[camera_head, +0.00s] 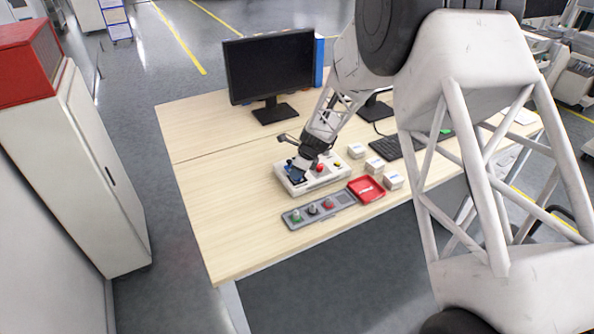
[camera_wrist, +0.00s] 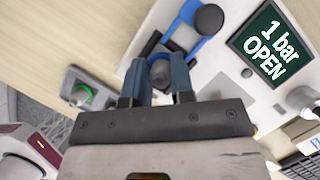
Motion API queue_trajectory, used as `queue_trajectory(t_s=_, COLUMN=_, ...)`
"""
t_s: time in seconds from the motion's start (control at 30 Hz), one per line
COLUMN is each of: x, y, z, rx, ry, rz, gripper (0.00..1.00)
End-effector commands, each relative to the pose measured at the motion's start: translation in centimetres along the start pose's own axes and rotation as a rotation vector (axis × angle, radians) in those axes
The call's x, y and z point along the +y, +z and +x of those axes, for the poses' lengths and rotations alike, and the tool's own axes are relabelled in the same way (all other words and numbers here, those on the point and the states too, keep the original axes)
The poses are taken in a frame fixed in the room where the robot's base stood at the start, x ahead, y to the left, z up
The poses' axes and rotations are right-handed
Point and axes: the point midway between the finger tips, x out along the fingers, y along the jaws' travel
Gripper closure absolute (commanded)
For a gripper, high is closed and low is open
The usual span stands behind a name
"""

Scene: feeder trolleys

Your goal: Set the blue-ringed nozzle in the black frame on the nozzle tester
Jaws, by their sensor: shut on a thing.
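The nozzle tester (camera_head: 325,178) is a pale box on the wooden table. In the wrist view its panel (camera_wrist: 225,84) carries a display reading "1 bar OPEN" (camera_wrist: 264,46) and a blue lever with a black knob (camera_wrist: 207,18). My gripper (camera_wrist: 160,84) points down at the tester's left part, also in the head view (camera_head: 297,171). Parts of the black frame (camera_wrist: 150,43) show just beyond the fingertips. I cannot tell whether the nozzle is seated.
A grey tray (camera_head: 338,208) in front of the tester holds green, dark and red nozzles. A red tray (camera_head: 366,190) and white boxes (camera_head: 392,181) stand to the right. A monitor (camera_head: 270,65) and keyboard (camera_head: 400,148) are behind. The table's left side is clear.

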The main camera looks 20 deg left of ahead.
Motion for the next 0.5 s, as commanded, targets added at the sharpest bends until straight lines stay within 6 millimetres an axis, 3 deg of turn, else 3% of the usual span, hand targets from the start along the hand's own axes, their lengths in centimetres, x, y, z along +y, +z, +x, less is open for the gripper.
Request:
queue_trajectory(t_s=0.3, x=0.0, y=-0.13, z=0.32, rx=0.0, ry=0.0, rz=0.0, gripper=1.0)
queue_trajectory(t_s=0.33, x=-0.01, y=-0.11, z=0.29, rx=0.0, ry=0.0, rz=0.0, gripper=0.73)
queue_trajectory(t_s=0.5, x=0.0, y=-0.12, z=0.29, rx=0.0, ry=0.0, rz=0.0, gripper=0.48)
